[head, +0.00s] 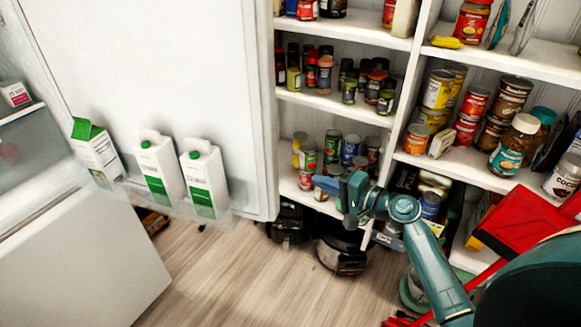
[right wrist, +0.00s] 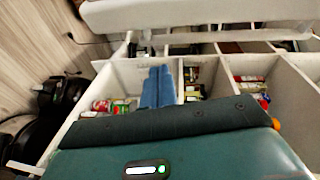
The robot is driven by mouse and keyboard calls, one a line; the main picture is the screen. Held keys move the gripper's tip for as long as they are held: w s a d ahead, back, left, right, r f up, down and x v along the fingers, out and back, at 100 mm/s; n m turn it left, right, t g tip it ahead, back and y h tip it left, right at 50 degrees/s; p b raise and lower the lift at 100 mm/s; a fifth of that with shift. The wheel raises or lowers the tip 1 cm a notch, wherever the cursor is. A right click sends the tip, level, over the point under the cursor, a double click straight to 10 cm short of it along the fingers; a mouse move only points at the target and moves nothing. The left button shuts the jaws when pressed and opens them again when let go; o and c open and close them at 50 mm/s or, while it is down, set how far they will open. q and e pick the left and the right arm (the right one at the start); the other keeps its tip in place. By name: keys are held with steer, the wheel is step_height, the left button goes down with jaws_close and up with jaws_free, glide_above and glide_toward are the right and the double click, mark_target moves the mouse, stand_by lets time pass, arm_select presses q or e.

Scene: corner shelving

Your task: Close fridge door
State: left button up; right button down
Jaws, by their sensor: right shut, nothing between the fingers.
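The white fridge door (head: 225,75) stands open in the head view, its inner side toward me. A clear bin (head: 225,222) low on the door holds several milk cartons (head: 160,168). The fridge interior (head: 20,135) shows at the far left. My right gripper (head: 322,186) is shut and empty, to the right of the door's free edge and apart from it in the picture, in front of the corner shelving. Its blue fingers also show in the right wrist view (right wrist: 159,84), pressed together. My left gripper is not in view.
White corner shelves (head: 345,108) with jars and cans stand behind and right of my right gripper. A dark vacuum-like appliance (head: 340,258) sits on the floor beneath. A red object (head: 520,215) is at the right. The wooden floor (head: 235,275) before the door is clear.

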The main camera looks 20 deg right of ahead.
step_height(320, 180, up, 4)
steer(key=w+d+m+t+y, duration=0.1)
steer(key=w, duration=0.1)
arm_select(q)
steer(key=p, duration=0.1)
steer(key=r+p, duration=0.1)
steer(key=p, duration=0.1)
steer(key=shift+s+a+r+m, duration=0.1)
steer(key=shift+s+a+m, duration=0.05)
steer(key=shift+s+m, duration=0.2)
arm_select(e)
steer(key=w+a, duration=0.4)
steer(key=a, duration=0.3)
steer(key=shift+w+f, duration=0.2)
steer(key=shift+w, duration=0.15)
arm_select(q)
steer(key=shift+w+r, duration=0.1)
arm_select(e)
steer(key=shift+a, duration=0.1)
